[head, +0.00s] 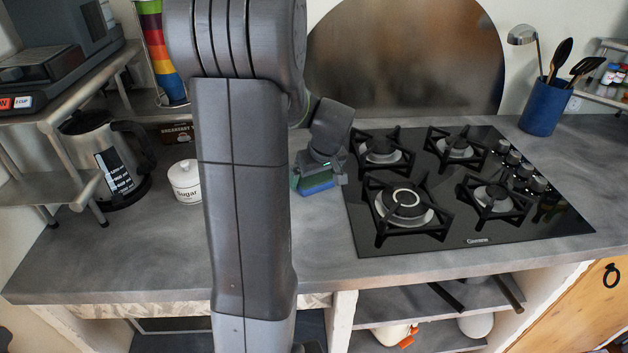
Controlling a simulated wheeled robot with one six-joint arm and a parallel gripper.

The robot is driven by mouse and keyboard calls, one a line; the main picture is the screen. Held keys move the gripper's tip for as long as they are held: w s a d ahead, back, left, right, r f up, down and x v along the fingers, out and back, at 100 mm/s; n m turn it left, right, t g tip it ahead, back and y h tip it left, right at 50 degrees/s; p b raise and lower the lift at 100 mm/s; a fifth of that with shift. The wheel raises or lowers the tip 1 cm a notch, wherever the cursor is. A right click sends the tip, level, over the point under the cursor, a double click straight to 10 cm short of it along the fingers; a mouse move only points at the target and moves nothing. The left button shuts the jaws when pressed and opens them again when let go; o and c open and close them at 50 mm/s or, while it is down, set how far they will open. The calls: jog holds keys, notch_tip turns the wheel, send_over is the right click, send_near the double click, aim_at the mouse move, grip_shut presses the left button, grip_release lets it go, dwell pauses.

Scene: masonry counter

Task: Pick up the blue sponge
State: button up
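The blue sponge (318,187) shows in the head view as a small blue and green block, just left of the gas hob on the grey counter. My gripper (319,175) is directly over it, pointing down, and covers its upper part. My arm passes in front and hides the counter left of the sponge. The fingers are small and dark, so I cannot tell whether they are closed on the sponge. I also cannot tell whether the sponge rests on the counter or is slightly above it.
The black gas hob (447,240) with several burners is close to the right of the gripper. A white sugar pot (186,182) and a kettle (112,165) stand at left. A blue utensil pot (543,106) is at back right. Free counter (325,240) lies in front of the sponge.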

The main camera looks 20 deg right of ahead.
aim_at(315, 177)
jog(key=c, duration=0.7)
notch_tip(315, 177, up, 10)
jog(key=shift+r, duration=0.1)
jog(key=shift+o, duration=0.8)
